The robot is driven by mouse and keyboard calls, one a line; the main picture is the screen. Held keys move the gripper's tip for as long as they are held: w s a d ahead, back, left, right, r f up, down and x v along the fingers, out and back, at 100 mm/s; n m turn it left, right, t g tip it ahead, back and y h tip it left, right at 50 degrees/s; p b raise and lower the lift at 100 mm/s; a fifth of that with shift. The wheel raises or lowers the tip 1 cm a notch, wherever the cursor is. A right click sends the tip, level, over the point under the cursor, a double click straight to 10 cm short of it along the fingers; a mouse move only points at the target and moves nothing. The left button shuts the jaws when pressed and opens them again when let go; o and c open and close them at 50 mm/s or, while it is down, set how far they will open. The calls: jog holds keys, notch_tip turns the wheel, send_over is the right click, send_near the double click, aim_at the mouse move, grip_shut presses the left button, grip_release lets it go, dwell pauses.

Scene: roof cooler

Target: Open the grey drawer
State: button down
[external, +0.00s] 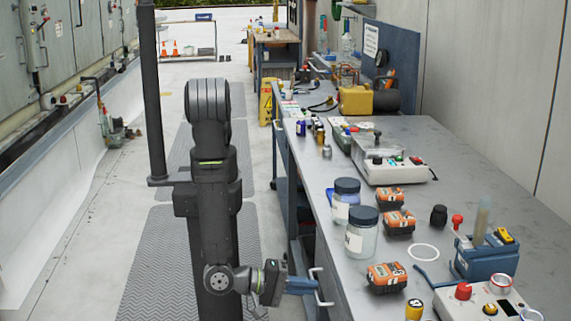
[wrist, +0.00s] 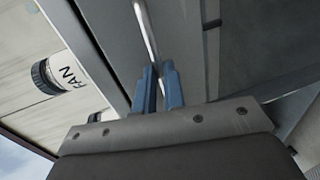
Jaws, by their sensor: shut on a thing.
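The grey drawer (wrist: 112,35) is at the side of the workbench; its front fills much of the upper middle of the wrist view. Its pale bar handle (wrist: 147,32) runs down to my gripper (wrist: 158,80). The blue fingers are shut on the handle. In the external view my gripper (external: 302,286) reaches right to the handle (external: 319,285) at the bench's left side. The drawer front is mostly hidden there, and I cannot tell how far it stands out.
The workbench (external: 450,160) holds jars (external: 361,240), orange battery packs (external: 387,276) and a control box (external: 490,302) near its front. A jar labelled FAN (wrist: 60,76) shows in the wrist view. The floor aisle left of the bench has free room.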

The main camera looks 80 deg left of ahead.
jog(key=f+v, duration=0.2)
jog(key=v, duration=1.1)
jog(key=s+f+v, duration=0.1)
jog(key=f+v, duration=0.2)
jog(key=v, duration=1)
jog(key=shift+s+f, duration=0.2)
jog(key=c, duration=1.5)
grip_release()
jog(key=v, duration=1.7)
jog(key=shift+s, duration=0.15)
jog(key=x, duration=1.7)
jog(key=shift+w, duration=0.25)
jog(key=shift+s, duration=0.1)
jog(key=v, duration=1.7)
jog(key=shift+s, duration=0.15)
